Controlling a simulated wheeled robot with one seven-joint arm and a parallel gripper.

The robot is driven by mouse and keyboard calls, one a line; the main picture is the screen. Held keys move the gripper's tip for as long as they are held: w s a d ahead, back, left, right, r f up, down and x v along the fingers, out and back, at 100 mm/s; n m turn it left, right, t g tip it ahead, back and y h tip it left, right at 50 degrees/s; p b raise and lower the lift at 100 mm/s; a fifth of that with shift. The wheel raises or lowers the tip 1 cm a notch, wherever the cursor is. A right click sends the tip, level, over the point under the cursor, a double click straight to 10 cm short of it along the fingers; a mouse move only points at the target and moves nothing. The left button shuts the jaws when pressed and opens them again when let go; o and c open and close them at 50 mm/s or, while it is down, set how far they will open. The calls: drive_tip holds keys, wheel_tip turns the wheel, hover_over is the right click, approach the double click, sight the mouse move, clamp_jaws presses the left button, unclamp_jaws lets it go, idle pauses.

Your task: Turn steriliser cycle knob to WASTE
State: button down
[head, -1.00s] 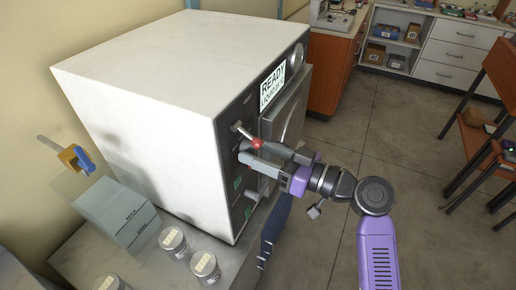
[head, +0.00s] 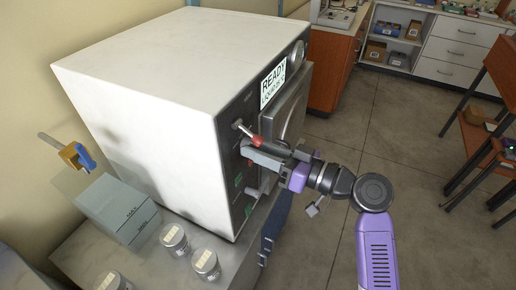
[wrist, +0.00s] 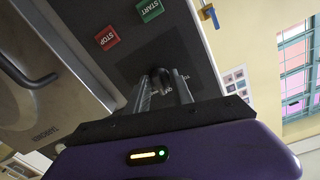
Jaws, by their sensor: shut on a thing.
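The steriliser (head: 150,85) is a large white box with a dark front panel (head: 230,130). Its display (head: 272,84) reads READY, with a line that seems to say LIQUID below. In the wrist view the dark cycle knob (wrist: 163,76) stands on the panel between my two fingers. My gripper (wrist: 161,84) is shut on the knob, and it also shows at the panel in the head view (head: 256,150). The fingers hide the knob in the head view. Lettering around the knob is partly covered, and I cannot read which setting it points to.
The green START (wrist: 149,10) and red STOP (wrist: 107,37) buttons are near the knob. The door handle (wrist: 30,76) is at left in the wrist view. Lidded jars (head: 205,263) and a grey box (head: 117,208) stand beside the steriliser.

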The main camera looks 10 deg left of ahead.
drive_tip(key=m+p, duration=0.2)
drive_tip(key=m, duration=0.2)
drive_tip(key=m+p, duration=0.2)
drive_tip(key=m, duration=0.3)
drive_tip(key=shift+r+m, duration=0.2)
drive_tip(key=shift+m, duration=0.1)
drive_tip(key=shift+f+m, duration=0.1)
drive_tip(key=shift+m, duration=0.2)
drive_tip(key=c, duration=1.1)
unclamp_jaws()
